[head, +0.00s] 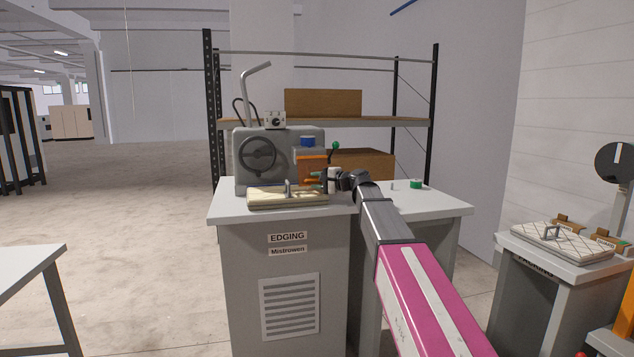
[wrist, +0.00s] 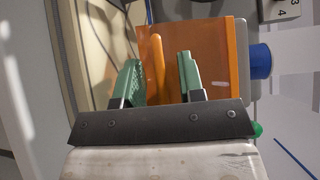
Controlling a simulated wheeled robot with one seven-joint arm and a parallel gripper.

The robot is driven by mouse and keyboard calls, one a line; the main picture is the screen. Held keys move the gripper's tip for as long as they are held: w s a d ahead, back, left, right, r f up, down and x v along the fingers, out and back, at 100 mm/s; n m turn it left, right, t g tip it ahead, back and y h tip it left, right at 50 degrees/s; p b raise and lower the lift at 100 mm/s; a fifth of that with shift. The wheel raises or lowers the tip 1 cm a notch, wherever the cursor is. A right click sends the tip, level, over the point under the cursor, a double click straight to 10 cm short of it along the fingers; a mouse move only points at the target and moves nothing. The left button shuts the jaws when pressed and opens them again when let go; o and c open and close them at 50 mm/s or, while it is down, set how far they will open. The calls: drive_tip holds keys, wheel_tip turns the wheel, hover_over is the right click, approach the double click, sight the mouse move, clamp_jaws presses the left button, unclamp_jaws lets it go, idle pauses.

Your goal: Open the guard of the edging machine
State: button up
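The edging machine (head: 281,142) is a grey housing with a dark handwheel, standing on a grey cabinet labelled EDGING. Its orange guard (head: 311,160) is at the right end of the housing. In the wrist view the guard is a flat orange plate (wrist: 215,50) with an orange bar handle (wrist: 156,62) standing out from it. My gripper (head: 318,181) is at the guard from the right. In the wrist view, its green fingers (wrist: 159,75) are apart, one on each side of the handle. Gaps show between handle and fingers.
A quilted pad (head: 285,200) lies in front of the machine. A blue spool (head: 307,141) and green knob (head: 336,145) are near the guard. A green spool (head: 416,184) stands on the bare right part of the tabletop. A shelf rack (head: 330,122) stands behind.

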clamp_jaws()
drive_tip(key=shift+s+r, duration=0.1)
drive_tip(key=shift+s+d+r+m+g+h, duration=0.15)
drive_tip(key=shift+s+r+m+g+h, duration=0.25)
drive_tip(key=shift+r, duration=0.2)
drive_tip(key=shift+s+d+r+m+g+h, duration=0.1)
drive_tip(key=shift+s+r+m+g+h, duration=0.25)
drive_tip(key=shift+r, duration=0.2)
wheel_tip(320, 180, up, 11)
drive_tip(key=m+g+h, duration=0.2)
drive_tip(key=m+g, duration=0.1)
drive_tip(key=g, duration=0.1)
drive_tip(key=shift+w+r, duration=0.15)
drive_tip(key=shift+r, duration=0.05)
drive_tip(key=shift+h, duration=0.25)
